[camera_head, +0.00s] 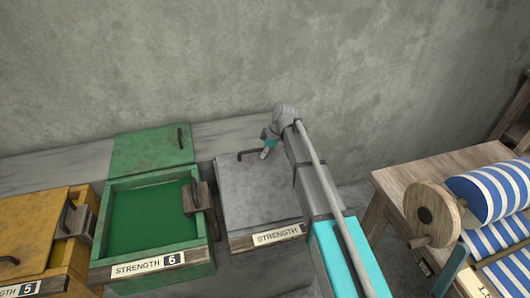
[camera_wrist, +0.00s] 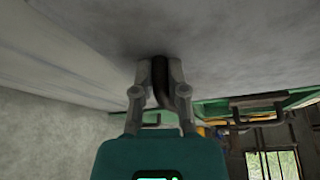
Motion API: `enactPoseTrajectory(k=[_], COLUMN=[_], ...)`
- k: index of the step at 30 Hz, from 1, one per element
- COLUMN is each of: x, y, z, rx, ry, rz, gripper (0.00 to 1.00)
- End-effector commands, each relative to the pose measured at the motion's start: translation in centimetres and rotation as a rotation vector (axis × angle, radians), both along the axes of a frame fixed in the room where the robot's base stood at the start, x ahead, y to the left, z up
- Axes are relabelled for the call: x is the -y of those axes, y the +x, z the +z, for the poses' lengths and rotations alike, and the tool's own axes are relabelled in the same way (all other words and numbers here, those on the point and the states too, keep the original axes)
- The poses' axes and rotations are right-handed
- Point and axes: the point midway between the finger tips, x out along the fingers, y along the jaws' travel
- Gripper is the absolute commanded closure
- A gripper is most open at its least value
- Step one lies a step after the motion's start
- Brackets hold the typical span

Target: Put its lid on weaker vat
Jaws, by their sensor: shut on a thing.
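The grey lid (camera_head: 255,190) lies over the right-hand vat, whose front label (camera_head: 279,235) reads STRENGTH; my arm hides its number. My gripper (camera_head: 265,153) is at the lid's far edge, shut on its dark handle (camera_head: 246,154). In the wrist view my gripper (camera_wrist: 160,82) has the dark handle (camera_wrist: 159,68) between its fingers, against the grey lid (camera_wrist: 225,45). The green vat (camera_head: 153,270), labelled STRENGTH 6, is open with green liquid (camera_head: 150,215) inside. I cannot tell whether the grey lid sits fully down.
A green lid (camera_head: 150,150) lies behind the green vat. A yellow vat (camera_head: 82,262), labelled 5, stands at the left with its handled lid (camera_head: 25,235). A wall (camera_head: 250,60) rises behind. A wooden loom frame (camera_head: 400,180) with a striped cloth roll (camera_head: 485,193) stands right.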

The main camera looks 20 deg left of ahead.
Motion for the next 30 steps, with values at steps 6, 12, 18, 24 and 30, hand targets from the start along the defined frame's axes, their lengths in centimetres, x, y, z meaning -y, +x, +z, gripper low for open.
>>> enactPoseTrajectory(k=[6,12,18,24,30], x=[0.39,0.57,0.54,0.56,0.54], y=[-0.13,-0.17,-0.17,-0.19,-0.19], z=[0.24,0.3,0.29,0.4,0.39], rx=[0.0,-0.001,-0.001,-0.001,-0.001], ry=[0.0,0.001,0.001,0.001,0.001], rz=[-0.001,-0.001,0.0,0.0,0.0], gripper=[1.0,1.0,1.0,1.0,0.65])
